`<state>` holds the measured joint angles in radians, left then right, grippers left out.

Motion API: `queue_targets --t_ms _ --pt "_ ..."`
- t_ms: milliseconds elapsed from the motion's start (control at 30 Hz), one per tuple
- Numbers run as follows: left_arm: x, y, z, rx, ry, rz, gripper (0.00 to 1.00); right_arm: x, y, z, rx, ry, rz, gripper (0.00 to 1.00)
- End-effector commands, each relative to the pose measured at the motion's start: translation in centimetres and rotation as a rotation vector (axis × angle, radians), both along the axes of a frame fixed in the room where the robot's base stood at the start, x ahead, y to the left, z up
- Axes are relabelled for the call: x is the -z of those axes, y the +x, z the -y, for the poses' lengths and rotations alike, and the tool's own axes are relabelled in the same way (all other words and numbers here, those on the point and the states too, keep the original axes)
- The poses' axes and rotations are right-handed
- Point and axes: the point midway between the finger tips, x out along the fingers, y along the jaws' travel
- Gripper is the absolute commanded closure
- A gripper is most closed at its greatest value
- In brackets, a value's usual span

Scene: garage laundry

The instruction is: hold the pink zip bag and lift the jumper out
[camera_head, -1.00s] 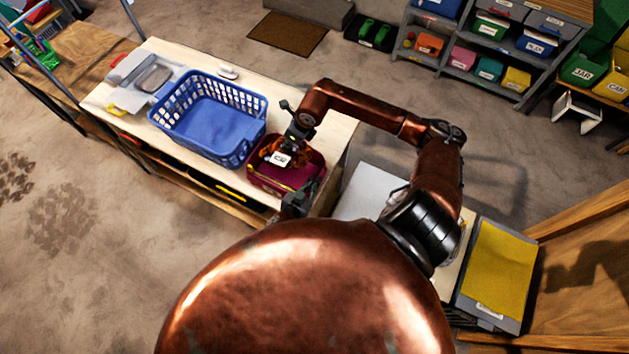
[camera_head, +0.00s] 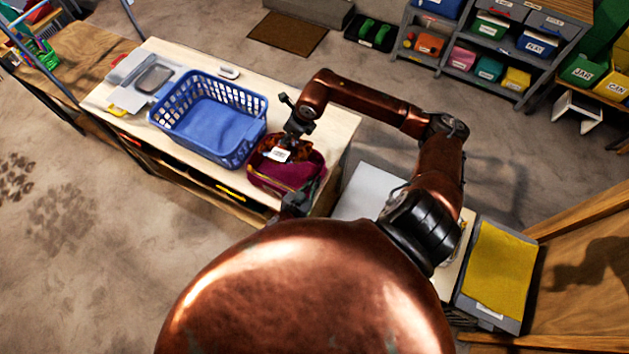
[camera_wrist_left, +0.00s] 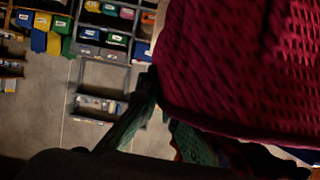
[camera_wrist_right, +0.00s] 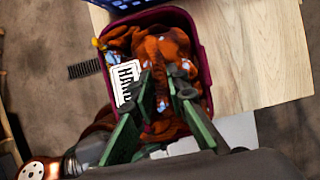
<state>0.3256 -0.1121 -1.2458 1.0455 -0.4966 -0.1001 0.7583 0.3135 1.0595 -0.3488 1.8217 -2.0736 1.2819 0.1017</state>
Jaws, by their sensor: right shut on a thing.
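The pink zip bag (camera_head: 272,181) stands open on the pale workbench, next to the blue basket. The rust-orange jumper with pale blue patches (camera_wrist_right: 165,48) fills its mouth in the right wrist view. A white label (camera_wrist_right: 124,80) lies at the bag's left side. My right gripper (camera_wrist_right: 163,88) points down into the bag with its fingers closed on the jumper's cloth. My left gripper (camera_head: 293,204) is low at the bag's near side. In the left wrist view its fingers (camera_wrist_left: 168,112) stand apart beside the bag's dark pink wall (camera_wrist_left: 240,75).
The blue basket (camera_head: 240,148) stands left of the bag. Grey trays (camera_head: 128,98) and a small white item (camera_head: 229,72) lie beyond it. The bench top right of the bag (camera_head: 335,130) is clear. A yellow-topped grey box (camera_head: 498,275) is at the right.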

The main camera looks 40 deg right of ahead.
Motion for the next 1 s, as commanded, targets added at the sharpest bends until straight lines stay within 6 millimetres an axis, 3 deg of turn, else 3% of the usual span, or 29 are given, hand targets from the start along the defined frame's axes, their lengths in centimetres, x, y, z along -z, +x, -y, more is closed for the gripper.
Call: queue_targets --t_ms 133,200,433,767,1000 --pt "0.1 0.0 0.0 0.000 0.002 -0.001 1.00 -0.1 0.1 0.0 0.000 0.001 0.002 1.00" --pt "0.1 0.0 0.0 0.000 0.002 -0.001 0.91 -0.1 0.1 0.0 0.000 0.001 0.002 1.00" --pt "0.0 0.0 0.0 0.000 0.001 0.000 0.76 -0.1 0.0 0.0 0.000 0.001 0.002 1.00" --pt "-0.1 0.0 -0.2 0.000 0.000 0.000 0.75 -0.1 0.0 0.0 0.000 0.001 0.002 1.00" --pt "-0.9 -0.8 -2.2 0.001 0.000 0.002 0.75 -0.1 0.0 0.0 0.000 0.001 0.002 1.00"
